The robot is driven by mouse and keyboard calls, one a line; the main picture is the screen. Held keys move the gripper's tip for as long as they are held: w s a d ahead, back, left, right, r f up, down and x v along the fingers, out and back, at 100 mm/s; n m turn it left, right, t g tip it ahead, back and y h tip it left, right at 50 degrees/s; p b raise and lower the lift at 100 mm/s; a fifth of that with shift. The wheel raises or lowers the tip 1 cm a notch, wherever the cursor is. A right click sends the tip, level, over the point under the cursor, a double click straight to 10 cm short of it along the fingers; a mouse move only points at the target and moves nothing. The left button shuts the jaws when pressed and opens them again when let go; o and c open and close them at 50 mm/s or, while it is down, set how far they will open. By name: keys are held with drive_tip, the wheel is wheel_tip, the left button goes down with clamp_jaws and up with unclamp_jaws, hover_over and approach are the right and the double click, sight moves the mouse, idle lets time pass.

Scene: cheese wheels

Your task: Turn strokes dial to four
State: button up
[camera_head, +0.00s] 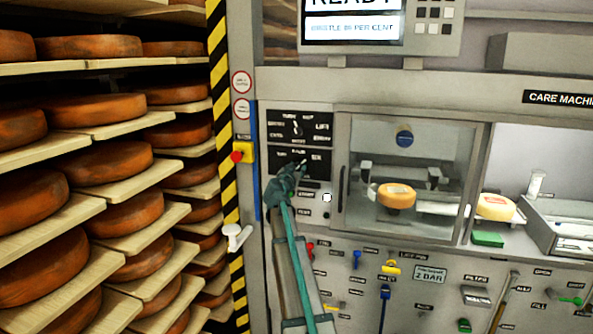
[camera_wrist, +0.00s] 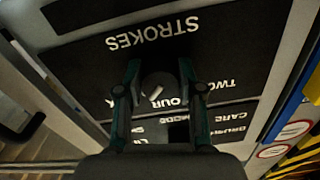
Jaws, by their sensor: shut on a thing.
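The strokes dial (camera_wrist: 157,86) is a round grey knob with a pale mark, on a dark panel (camera_wrist: 100,80) lettered STROKES, upside down in the wrist view. The pale mark is tilted; I cannot tell which end points. The word TWO lies to the lower right of the dial, and FOUR lies just below it, partly covered by a finger. My gripper (camera_wrist: 159,80) has one finger on each side of the dial and is shut on it.
The mode dial (camera_head: 295,128) is on the panel just above. A red button on a yellow box (camera_head: 243,153) is at the left. A glass-fronted chamber (camera_head: 455,145) holding a cheese wheel (camera_head: 396,195) is at the right. Cheese shelves (camera_head: 110,130) fill the left side.

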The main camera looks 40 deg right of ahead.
drive_tip(key=shift+f+n+b, duration=0.1)
drive_tip(key=shift+n+b, duration=0.3)
drive_tip(key=shift+b, duration=0.2)
drive_tip(key=shift+f+n+b, duration=0.1)
drive_tip(key=shift+n+b, duration=0.5)
drive_tip(key=shift+b, duration=0.1)
drive_tip(key=shift+n+b, duration=0.7)
drive_tip(key=shift+n, duration=0.1)
drive_tip(key=n+b, duration=0.2)
drive_tip(key=n, duration=0.3)
drive_tip(key=shift+r, duration=0.2)
drive_tip(key=o, duration=1.2)
drive_tip(key=shift+c, duration=0.2)
drive_tip(key=shift+s, duration=0.1)
